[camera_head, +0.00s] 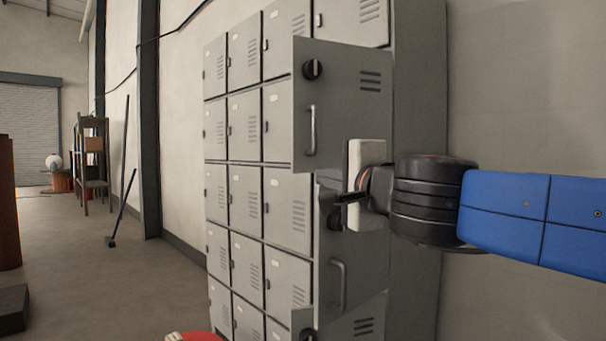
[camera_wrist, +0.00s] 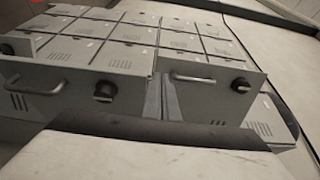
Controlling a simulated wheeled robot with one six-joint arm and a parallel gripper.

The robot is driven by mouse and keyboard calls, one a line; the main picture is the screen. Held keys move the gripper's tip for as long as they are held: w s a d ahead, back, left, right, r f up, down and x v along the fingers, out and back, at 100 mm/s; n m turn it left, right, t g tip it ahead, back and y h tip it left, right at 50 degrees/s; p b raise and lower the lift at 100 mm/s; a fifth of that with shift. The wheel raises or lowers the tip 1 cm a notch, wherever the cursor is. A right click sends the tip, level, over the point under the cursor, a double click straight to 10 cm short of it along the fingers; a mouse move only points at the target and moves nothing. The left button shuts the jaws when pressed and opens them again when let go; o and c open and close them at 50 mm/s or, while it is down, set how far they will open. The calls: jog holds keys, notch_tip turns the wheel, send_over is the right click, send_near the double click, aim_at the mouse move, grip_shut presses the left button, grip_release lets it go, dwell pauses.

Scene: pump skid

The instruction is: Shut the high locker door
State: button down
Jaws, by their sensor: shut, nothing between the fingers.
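The high locker door (camera_head: 342,85) is a grey panel with a black knob, a bar handle and vent slots. It stands swung open from the locker bank in the head view. In the wrist view, turned sideways, it is the right-hand open door (camera_wrist: 215,100). My gripper (camera_head: 340,200) is shut and empty, just below this door's lower edge in the head view. Its dark fingers and pale body (camera_wrist: 150,160) fill the bottom of the wrist view. I cannot tell whether it touches a door.
A middle door (camera_head: 358,265) also stands open, partly hidden behind my gripper; it shows in the wrist view (camera_wrist: 60,100). A lower door (camera_head: 350,318) is open too. The other locker doors (camera_head: 245,125) look shut. Floor at left is open, with a broom (camera_head: 123,200) against the wall.

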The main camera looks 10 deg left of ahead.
aim_at(296, 172)
jog(key=x, duration=1.4)
jog(key=shift+f, duration=0.2)
jog(key=shift+w, duration=0.1)
